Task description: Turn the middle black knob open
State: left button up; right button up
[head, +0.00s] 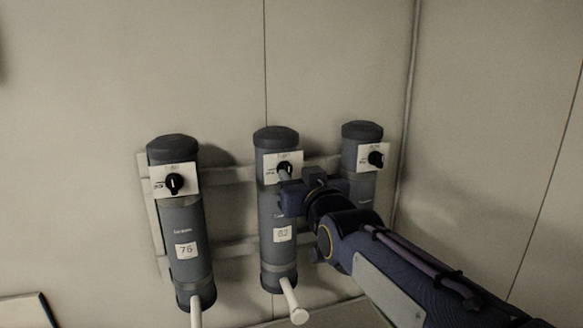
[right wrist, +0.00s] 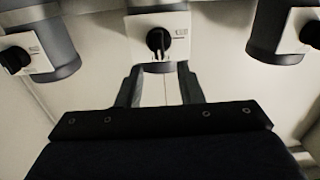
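The middle black knob (head: 284,167) sits on a white plate near the top of the middle grey cylinder (head: 274,215). In the right wrist view the knob (right wrist: 158,42) stands upright on its white plate, centred just beyond my fingertips. My right gripper (head: 287,181) reaches in from the lower right, in front of the middle cylinder. Its two fingers (right wrist: 159,70) are apart, with nothing between them. Whether a fingertip touches the knob, I cannot tell. My left gripper is not in view.
The left cylinder (head: 182,225) has a black knob (head: 175,184), and the right cylinder (head: 361,136) has another (head: 376,159). My right arm partly hides the right cylinder. A pale rack (head: 226,176) holds them against the wall. A white pipe (head: 292,302) sticks out below the middle cylinder.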

aim_at(289, 168)
jog(key=shift+p+x, duration=0.55)
jog(key=shift+x, duration=1.6)
jog(key=shift+c, duration=0.4)
grip_shut()
